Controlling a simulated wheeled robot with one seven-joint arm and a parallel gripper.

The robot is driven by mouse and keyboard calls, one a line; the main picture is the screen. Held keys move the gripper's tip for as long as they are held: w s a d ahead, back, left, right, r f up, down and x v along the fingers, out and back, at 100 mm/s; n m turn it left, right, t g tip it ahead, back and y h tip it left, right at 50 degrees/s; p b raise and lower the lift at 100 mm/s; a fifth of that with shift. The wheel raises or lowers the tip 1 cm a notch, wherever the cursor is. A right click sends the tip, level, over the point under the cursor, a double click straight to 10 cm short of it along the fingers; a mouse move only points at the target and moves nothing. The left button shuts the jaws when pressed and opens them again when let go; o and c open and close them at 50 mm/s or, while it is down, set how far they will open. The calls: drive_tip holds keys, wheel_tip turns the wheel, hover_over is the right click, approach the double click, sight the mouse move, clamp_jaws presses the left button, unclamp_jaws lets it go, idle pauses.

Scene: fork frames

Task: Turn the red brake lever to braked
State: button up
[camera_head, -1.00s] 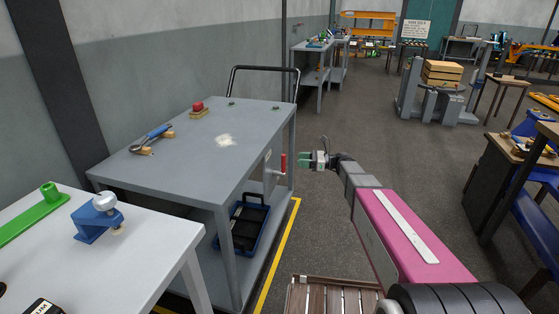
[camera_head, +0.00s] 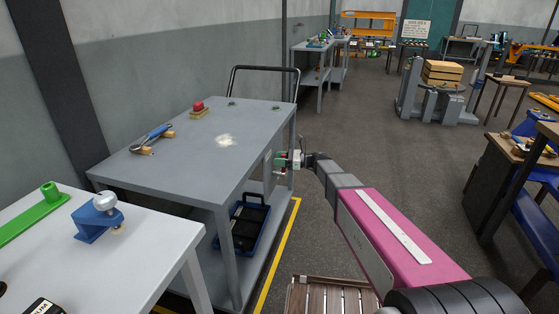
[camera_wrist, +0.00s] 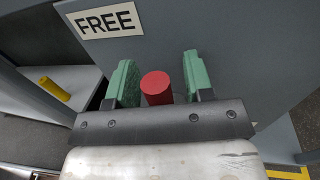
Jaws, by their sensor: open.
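The red brake lever (camera_wrist: 157,87) shows in the wrist view as a round red end between the two green fingers of my gripper (camera_wrist: 155,82). A plate reading FREE (camera_wrist: 108,19) is on the cart's side panel, above and left of the lever in the wrist view. A braked mark is not visible.
The cart's top carries a red button block (camera_head: 199,110) and a blue-handled tool (camera_head: 152,138). A blue crate (camera_head: 248,222) sits on its lower shelf. A white table (camera_head: 150,245) stands at the near left.

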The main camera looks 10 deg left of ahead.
clamp_jaws()
drive_tip(key=shift+w, duration=0.1)
drive_tip(key=w+d+f+m+t+y, duration=0.1)
drive_tip(key=w+f+m, duration=0.6)
drive_tip(key=m, duration=1.3)
drive_tip(key=shift+w+d+f+t+y, duration=0.15)
drive_tip(key=shift+w+f+t+y, duration=0.3)
drive_tip(key=shift+t, duration=0.95)
drive_tip(key=shift+r, duration=0.1)
unclamp_jaws()
